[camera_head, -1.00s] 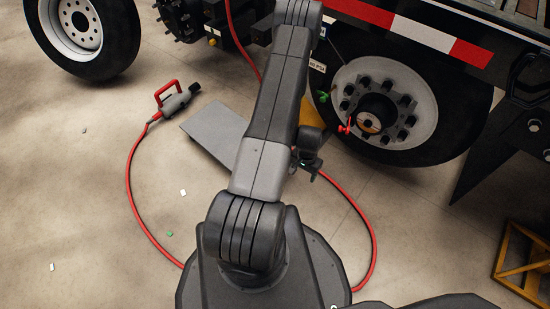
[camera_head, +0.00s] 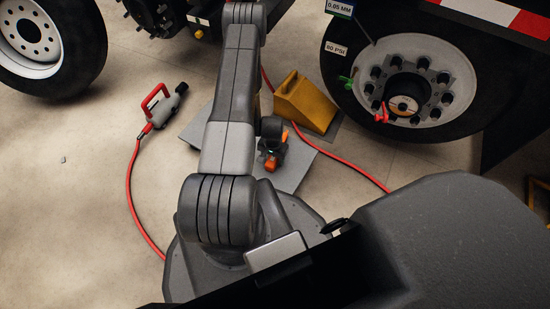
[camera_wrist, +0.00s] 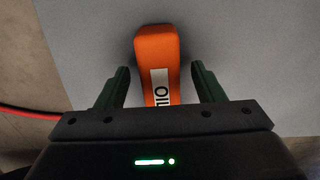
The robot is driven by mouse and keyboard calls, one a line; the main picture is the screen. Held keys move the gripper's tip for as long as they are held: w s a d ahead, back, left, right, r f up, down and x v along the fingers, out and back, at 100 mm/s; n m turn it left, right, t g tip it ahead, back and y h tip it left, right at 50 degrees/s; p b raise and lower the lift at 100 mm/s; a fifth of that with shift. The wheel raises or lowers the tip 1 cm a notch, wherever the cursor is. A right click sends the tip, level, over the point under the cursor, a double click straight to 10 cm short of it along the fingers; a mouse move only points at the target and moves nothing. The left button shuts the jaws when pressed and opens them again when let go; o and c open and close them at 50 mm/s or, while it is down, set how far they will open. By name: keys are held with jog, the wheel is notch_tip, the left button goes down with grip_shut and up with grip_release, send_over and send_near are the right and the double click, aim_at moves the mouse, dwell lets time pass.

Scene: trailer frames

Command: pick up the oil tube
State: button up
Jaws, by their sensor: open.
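The oil tube (camera_wrist: 157,60) is orange with a white label reading "OIL". In the wrist view it lies on a flat grey surface, between the two dark green fingers of my gripper (camera_wrist: 160,72). The fingers are open, with a visible gap on each side of the tube. Its near end is hidden behind the gripper body. In the head view, orange parts (camera_head: 271,163) show around my wrist over the grey plate; my arm covers much of this spot.
The grey plate (camera_head: 290,172) lies on the floor. A yellow wheel chock (camera_head: 305,102) stands behind it, near the truck wheel (camera_head: 410,85). A red hose (camera_head: 340,162) runs past on the right. A grey tool with a red handle (camera_head: 163,106) lies left on open floor.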

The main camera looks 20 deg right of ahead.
jog(key=shift+f, duration=0.15)
jog(key=shift+c, duration=0.4)
jog(key=c, duration=1.2)
